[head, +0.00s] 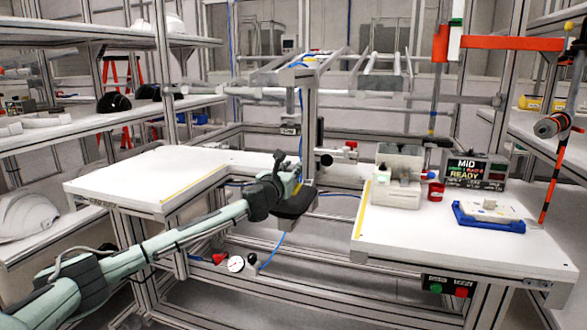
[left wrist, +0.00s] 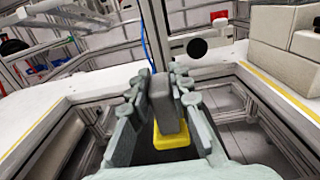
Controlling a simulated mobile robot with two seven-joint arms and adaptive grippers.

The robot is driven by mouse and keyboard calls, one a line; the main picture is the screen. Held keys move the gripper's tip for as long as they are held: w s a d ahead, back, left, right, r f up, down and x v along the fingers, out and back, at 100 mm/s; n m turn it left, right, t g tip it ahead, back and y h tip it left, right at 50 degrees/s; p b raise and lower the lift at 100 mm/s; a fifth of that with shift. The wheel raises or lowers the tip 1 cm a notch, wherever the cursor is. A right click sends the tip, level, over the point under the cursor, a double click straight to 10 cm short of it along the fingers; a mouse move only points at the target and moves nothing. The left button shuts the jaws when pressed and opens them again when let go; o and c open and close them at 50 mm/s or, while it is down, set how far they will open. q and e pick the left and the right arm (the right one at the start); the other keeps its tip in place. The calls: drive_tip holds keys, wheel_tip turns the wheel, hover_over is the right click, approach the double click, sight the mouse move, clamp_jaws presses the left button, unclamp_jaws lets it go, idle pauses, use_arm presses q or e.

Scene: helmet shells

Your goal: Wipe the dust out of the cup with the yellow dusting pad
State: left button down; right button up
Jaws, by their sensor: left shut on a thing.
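My left gripper (head: 290,190) reaches out over the gap between the two white tables. In the left wrist view its fingers (left wrist: 163,105) are shut on the grey block-like grip of the yellow dusting pad (left wrist: 174,140). The yellow pad is at the lower end of the grip. A dark, rounded piece (head: 294,204) shows just below the gripper in the head view; it may be the cup, but its inside is hidden. I cannot tell whether the pad touches it. My right gripper is in neither view.
An upright metal post (head: 309,130) stands right behind the gripper. The left table (head: 135,180) is bare.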

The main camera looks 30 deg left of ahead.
use_arm(q)
drive_tip(key=v, duration=1.3)
drive_tip(key=shift+s, duration=0.4)
drive_tip(key=shift+d, duration=0.15)
